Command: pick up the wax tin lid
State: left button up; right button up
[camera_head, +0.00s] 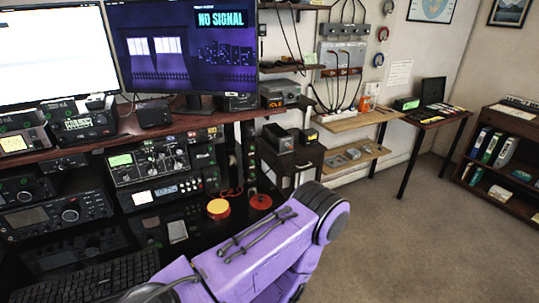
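A round tin (218,208) with a yellow-orange top stands on the dark desk, near the middle of the head view. A flat red disc (260,201) with a small dark spot at its centre lies just right of it, apart from it. The disc looks like a lid, but I cannot be sure which of the two is the wax tin lid. A purple arm link of mine crosses the lower middle, in front of the desk edge. Neither of my grippers shows in this view.
Radio sets (160,160) stand behind and left of the tin. A small grey flat object (177,231) lies left of it, and a black keyboard (85,279) is at the lower left. A dark cabinet (293,160) stands behind right. Carpet (420,240) is open at right.

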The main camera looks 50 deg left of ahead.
aim_at(259, 202)
jog(key=z, duration=0.05)
jog(key=i, duration=3.15)
jog(key=u, duration=4.4)
